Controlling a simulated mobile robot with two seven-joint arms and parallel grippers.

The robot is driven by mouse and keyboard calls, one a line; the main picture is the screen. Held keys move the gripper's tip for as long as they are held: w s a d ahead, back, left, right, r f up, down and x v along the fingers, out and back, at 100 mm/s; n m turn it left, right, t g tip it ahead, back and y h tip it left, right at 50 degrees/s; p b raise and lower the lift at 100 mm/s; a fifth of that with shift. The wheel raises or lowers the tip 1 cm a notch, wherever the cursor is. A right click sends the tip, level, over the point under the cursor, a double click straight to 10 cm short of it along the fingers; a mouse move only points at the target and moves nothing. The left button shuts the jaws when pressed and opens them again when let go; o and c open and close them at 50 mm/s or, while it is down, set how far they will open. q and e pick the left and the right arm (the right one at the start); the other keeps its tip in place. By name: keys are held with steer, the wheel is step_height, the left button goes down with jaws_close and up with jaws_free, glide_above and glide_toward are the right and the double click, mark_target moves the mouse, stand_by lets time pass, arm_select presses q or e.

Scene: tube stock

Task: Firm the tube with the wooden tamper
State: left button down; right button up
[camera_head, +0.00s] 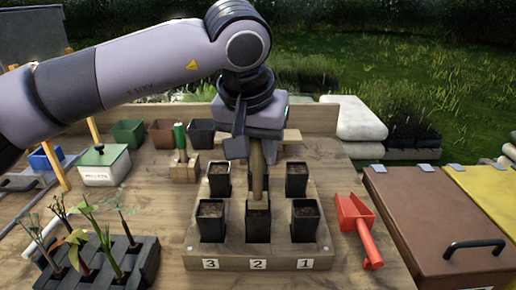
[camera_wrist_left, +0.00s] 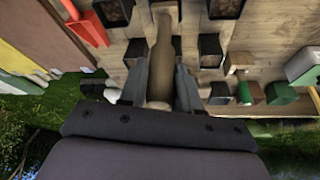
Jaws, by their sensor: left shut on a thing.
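My left gripper (camera_head: 258,146) is shut on the wooden tamper (camera_head: 257,178), which stands roughly upright. It also shows between the fingers in the left wrist view (camera_wrist_left: 162,55). The tamper's foot is at the mouth of the front middle black tube (camera_head: 258,230), behind label 2. The foot hides most of that tube's soil, and I cannot tell if it presses on it. Soil-filled tubes stand to either side, at label 3 (camera_head: 211,225) and label 1 (camera_head: 305,222). My right gripper is out of view.
The tubes sit in a wooden rack (camera_head: 230,262). A red scoop (camera_head: 357,220) lies right of it, beside a brown lidded box (camera_head: 430,225). A black seedling tray (camera_head: 140,265) is at front left. A green-handled tool (camera_head: 180,150) and a green-lidded box (camera_head: 103,165) stand behind.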

arm_select(q)
steer(key=shift+r+p, duration=1.85)
steer(key=shift+r, duration=0.65)
steer(key=shift+r+p, duration=0.3)
steer(key=shift+r, duration=0.9)
